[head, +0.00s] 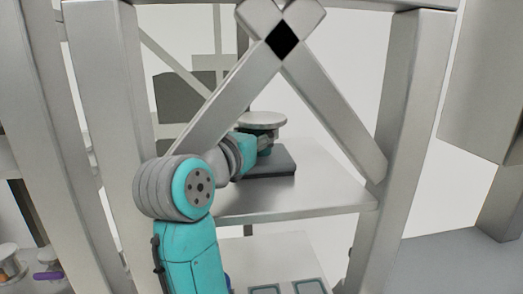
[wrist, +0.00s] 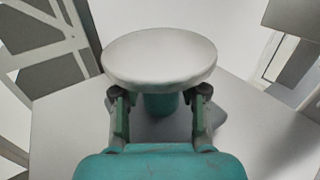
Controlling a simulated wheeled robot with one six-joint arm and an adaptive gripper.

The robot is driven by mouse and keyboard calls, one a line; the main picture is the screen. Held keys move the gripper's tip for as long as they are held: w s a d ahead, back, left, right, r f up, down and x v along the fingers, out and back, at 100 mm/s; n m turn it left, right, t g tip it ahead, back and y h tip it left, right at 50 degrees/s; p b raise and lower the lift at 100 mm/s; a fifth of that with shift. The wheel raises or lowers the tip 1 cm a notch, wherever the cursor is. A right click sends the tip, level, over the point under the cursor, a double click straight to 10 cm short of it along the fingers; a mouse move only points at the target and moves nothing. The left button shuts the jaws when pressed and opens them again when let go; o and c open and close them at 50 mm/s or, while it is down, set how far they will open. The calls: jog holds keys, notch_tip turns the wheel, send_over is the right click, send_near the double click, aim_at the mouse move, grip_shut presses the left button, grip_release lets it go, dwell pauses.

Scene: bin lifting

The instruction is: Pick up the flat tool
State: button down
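The flat tool (head: 262,119) has a wide, pale round disc on top and a teal stem below. It stands upright at a dark slab (head: 284,163) on the metal shelf. In the wrist view the flat tool's disc (wrist: 160,57) fills the upper middle, with its stem (wrist: 160,104) under it. My gripper (wrist: 160,100) has its two fingers apart, one on each side of the stem, just below the disc. A gap shows between each finger and the stem. The disc hides the fingertips' upper ends. In the head view my gripper (head: 263,143) is small and partly hidden by my wrist.
The shelf (head: 325,185) is framed by metal posts, with crossed diagonal braces (head: 335,110) in front of it. My arm passes close to the left brace. Flat framed items (head: 310,287) lie on a lower level. A purple item (head: 48,275) shows at lower left.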

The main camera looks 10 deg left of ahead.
aim_at(259, 118)
jog(key=shift+r, duration=0.2)
jog(key=shift+r, duration=1.75)
jog(key=s+d, duration=0.2)
jog(key=s, duration=0.6)
jog(key=s+d, duration=0.3)
jog(key=s, duration=0.6)
jog(key=shift+s+f, duration=0.15)
jog(key=shift+s, duration=0.05)
jog(key=shift+r, duration=1.5)
